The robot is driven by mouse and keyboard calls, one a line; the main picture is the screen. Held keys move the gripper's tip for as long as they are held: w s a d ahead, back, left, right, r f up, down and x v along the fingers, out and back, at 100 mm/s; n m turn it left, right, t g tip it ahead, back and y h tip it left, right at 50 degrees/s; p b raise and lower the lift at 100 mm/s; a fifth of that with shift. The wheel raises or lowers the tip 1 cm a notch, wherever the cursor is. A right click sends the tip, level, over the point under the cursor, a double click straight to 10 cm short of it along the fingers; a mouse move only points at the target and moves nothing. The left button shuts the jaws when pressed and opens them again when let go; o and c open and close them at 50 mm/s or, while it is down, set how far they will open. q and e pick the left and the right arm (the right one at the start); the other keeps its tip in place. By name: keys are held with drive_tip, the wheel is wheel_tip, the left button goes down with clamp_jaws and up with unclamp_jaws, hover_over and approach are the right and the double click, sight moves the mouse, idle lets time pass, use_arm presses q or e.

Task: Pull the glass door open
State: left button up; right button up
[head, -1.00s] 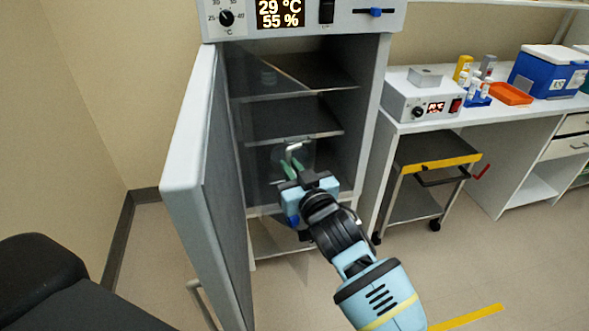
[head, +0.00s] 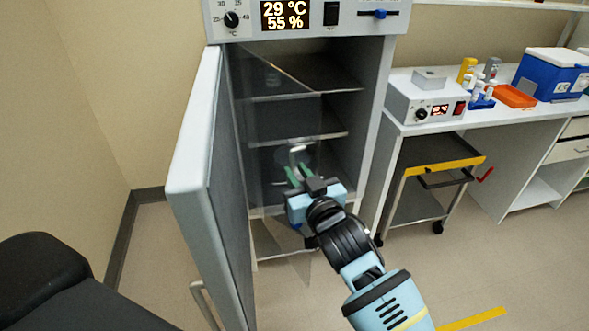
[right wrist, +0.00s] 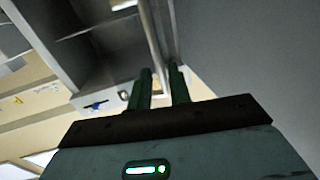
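The glass door (head: 275,120) is a clear pane in front of the shelves of a white incubator cabinet (head: 389,90). It stands partly open, its free edge swung out towards me. Its pale metal handle (head: 298,150) also shows as a bar in the right wrist view (right wrist: 150,35). My right gripper (head: 299,173) is at the handle, its green fingers on either side of the bar; in the right wrist view the fingertips (right wrist: 160,75) are close together with the bar between them. The finger contact is partly hidden. My left gripper is out of view.
The cabinet's thick outer door (head: 200,180) stands wide open at the left. To the right are a cart (head: 430,165) and a white bench (head: 520,125) with a control box (head: 425,100), orange tray and blue cooler. Floor in front is clear.

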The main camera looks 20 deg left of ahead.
drive_tip(key=shift+v, duration=2.95)
